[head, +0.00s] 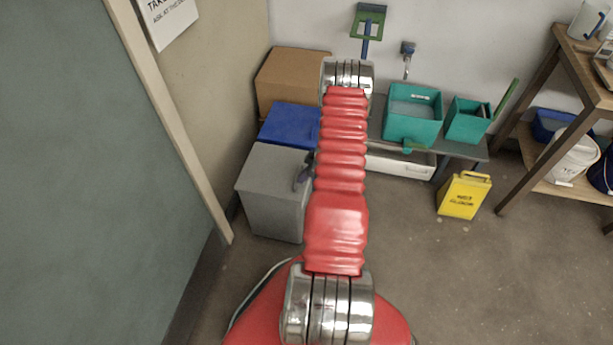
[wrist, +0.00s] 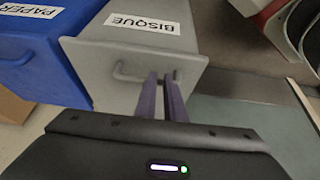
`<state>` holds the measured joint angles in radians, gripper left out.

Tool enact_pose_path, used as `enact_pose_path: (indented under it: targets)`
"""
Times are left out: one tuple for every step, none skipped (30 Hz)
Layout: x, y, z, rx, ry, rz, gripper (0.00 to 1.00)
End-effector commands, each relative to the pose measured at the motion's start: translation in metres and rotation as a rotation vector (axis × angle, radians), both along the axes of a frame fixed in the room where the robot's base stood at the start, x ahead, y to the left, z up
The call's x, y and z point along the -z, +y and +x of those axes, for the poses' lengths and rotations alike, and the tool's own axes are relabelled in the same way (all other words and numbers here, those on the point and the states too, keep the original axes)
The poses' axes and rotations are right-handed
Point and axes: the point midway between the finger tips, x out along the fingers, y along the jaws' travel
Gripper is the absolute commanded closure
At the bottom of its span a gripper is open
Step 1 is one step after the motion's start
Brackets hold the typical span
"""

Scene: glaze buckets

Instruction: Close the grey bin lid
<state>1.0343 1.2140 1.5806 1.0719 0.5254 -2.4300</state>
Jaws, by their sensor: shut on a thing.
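The grey bin (head: 275,218) stands against the left wall. Its grey lid (head: 268,165) looks flat over the top in the head view; I cannot tell whether a small gap remains. In the wrist view, the lid (wrist: 90,65) has a grey bar handle (wrist: 122,72), and a white BISQUE label (wrist: 141,23) is on the bin. My gripper (wrist: 164,80) is shut on the handle with its purple fingers. In the head view, my red arm hides most of the gripper and the bin's right side.
A blue PAPER bin (head: 288,124) and a cardboard box (head: 287,77) stand behind the grey bin. A low bench holds teal tubs (head: 414,118). A yellow floor sign (head: 464,196) stands at right. The floor ahead of the sign is clear. A grey-green panel (head: 85,180) stands at left.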

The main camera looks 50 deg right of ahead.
Motion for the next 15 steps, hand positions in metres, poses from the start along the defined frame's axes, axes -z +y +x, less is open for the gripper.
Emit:
enact_pose_path:
  targets:
    - [0.009,0.012,-0.003,-0.002,0.016,0.013,1.0]
    - [0.005,0.012,-0.002,-0.003,0.014,0.012,1.0]
    - [0.0,0.012,-0.002,-0.003,0.01,0.011,1.0]
    - [-0.004,0.012,-0.001,-0.003,0.007,0.011,1.0]
    - [-0.009,0.012,-0.001,-0.004,0.003,0.011,1.0]
    - [-0.016,0.011,-0.001,-0.003,-0.004,0.011,1.0]
    - [-0.021,0.011,-0.001,-0.004,-0.008,0.009,1.0]
    - [-0.026,0.01,0.0,-0.005,-0.012,0.008,1.0]
    - [-0.034,0.009,0.0,-0.005,-0.017,0.006,1.0]
    - [-0.038,0.008,-0.001,-0.005,-0.02,0.004,1.0]
    - [-0.043,0.007,-0.001,-0.005,-0.022,0.003,1.0]
    - [-0.043,0.004,-0.008,-0.001,-0.023,0.004,1.0]
    - [-0.042,0.001,-0.014,0.0,-0.023,0.004,1.0]
    - [-0.041,-0.002,-0.019,0.001,-0.024,0.003,1.0]
    - [-0.04,-0.005,-0.026,0.001,-0.024,0.002,1.0]
